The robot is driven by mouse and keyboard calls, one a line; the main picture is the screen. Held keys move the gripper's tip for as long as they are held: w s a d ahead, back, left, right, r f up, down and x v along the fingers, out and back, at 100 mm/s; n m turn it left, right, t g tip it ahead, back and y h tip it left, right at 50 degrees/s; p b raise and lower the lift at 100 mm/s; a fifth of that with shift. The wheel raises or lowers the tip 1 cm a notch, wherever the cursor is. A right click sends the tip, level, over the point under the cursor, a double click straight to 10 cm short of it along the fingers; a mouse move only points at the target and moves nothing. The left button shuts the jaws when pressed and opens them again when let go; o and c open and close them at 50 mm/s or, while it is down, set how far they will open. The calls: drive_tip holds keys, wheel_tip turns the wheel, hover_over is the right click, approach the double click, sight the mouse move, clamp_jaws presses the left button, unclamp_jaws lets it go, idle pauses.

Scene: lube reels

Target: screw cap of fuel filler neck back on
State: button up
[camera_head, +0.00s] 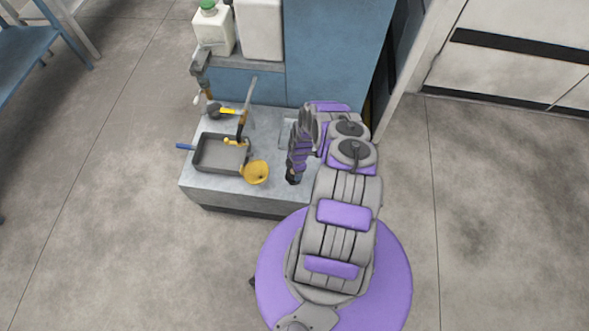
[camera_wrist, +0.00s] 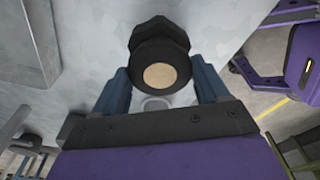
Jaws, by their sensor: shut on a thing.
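A black cap (camera_wrist: 160,52) with a faceted outer edge and a round tan disc on its near face shows in the wrist view. My gripper (camera_wrist: 160,72) has its two blue fingers on either side of it and is shut on it. A pale ring-shaped form (camera_wrist: 155,103) shows partly below the cap, close to the gripper body; I cannot tell if it is the filler neck. In the head view, my gripper is over the right part of the grey bench top (camera_head: 218,185), mostly hidden by my arm. I cannot tell whether the cap sits on the neck.
A grey tray (camera_head: 212,152), a yellow funnel (camera_head: 256,172) and hammer-like tools (camera_head: 222,110) lie to the left on the bench. A white jug with a green cap (camera_head: 213,30) and a white container (camera_head: 260,30) stand behind on a raised ledge. A blue cabinet (camera_head: 335,50) rises behind the bench.

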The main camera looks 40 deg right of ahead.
drive_tip(key=m, duration=0.2)
drive_tip(key=shift+r+m+p, duration=0.1)
drive_tip(key=shift+m+p, duration=0.25)
drive_tip(key=shift+m, duration=0.05)
drive_tip(key=shift+a+m+t, duration=0.1)
drive_tip(key=shift+m+t, duration=0.2)
drive_tip(key=shift+m, duration=0.9)
drive_tip(key=shift+m+h+p, duration=0.3)
drive_tip(key=shift+m+p, duration=0.1)
drive_tip(key=shift+m, duration=0.7)
drive_tip(key=m, duration=0.3)
drive_tip(key=shift+s, duration=0.1)
